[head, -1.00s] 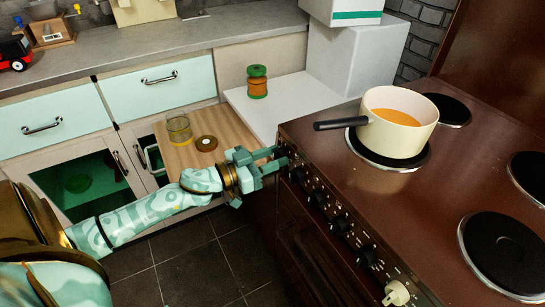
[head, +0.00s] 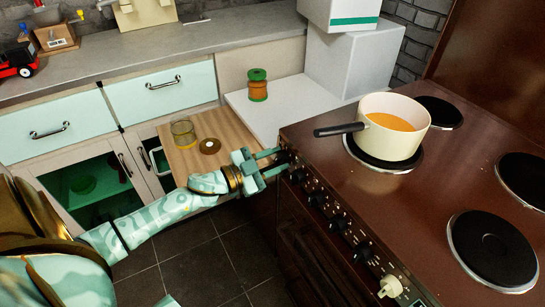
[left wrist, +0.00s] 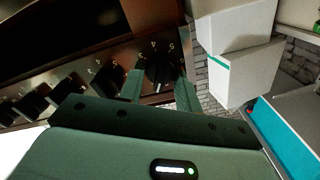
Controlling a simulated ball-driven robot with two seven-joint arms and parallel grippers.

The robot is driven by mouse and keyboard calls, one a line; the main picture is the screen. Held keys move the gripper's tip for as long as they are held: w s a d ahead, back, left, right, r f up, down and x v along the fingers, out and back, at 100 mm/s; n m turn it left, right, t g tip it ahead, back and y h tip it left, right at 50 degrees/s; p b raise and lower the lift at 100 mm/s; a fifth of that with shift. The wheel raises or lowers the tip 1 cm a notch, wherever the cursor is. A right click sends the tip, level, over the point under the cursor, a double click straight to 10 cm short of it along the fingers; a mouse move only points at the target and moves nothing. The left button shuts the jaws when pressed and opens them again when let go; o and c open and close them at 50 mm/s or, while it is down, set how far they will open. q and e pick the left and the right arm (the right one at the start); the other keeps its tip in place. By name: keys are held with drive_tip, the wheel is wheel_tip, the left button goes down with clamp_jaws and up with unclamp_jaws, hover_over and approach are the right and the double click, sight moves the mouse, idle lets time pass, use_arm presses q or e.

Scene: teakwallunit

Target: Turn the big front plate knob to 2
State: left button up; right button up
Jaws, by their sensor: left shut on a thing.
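My left gripper (head: 281,160) is at the far left end of the row of knobs on the brown stove's front panel. Its two fingers are shut on a dark knob (left wrist: 158,74), one finger on each side. White digits stand around this knob in the left wrist view; they are small and tilted, and I cannot tell the exact setting. The gripper hides most of the knob in the head view. A big front plate (head: 492,250) lies bare on the stove top at the right. My right gripper is out of view.
More dark knobs (head: 339,223) and one cream knob (head: 390,286) follow along the panel. A wooden board (head: 215,130) holds a glass jar (head: 183,134).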

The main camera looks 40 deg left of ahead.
use_arm(q)
drive_tip(key=m, duration=0.2)
drive_tip(key=shift+m+p, duration=0.35)
drive_tip(key=shift+m, duration=0.05)
drive_tip(key=m, duration=0.2)
drive_tip(key=shift+d+m, duration=0.1)
drive_tip(key=shift+m, duration=0.3)
drive_tip(key=m, duration=0.3)
drive_tip(key=shift+f, duration=0.15)
drive_tip(key=shift+m, duration=1.5)
drive_tip(key=shift+f+m, duration=0.1)
drive_tip(key=shift+m, duration=0.2)
drive_tip(key=o, duration=0.9)
drive_tip(key=shift+o, duration=0.2)
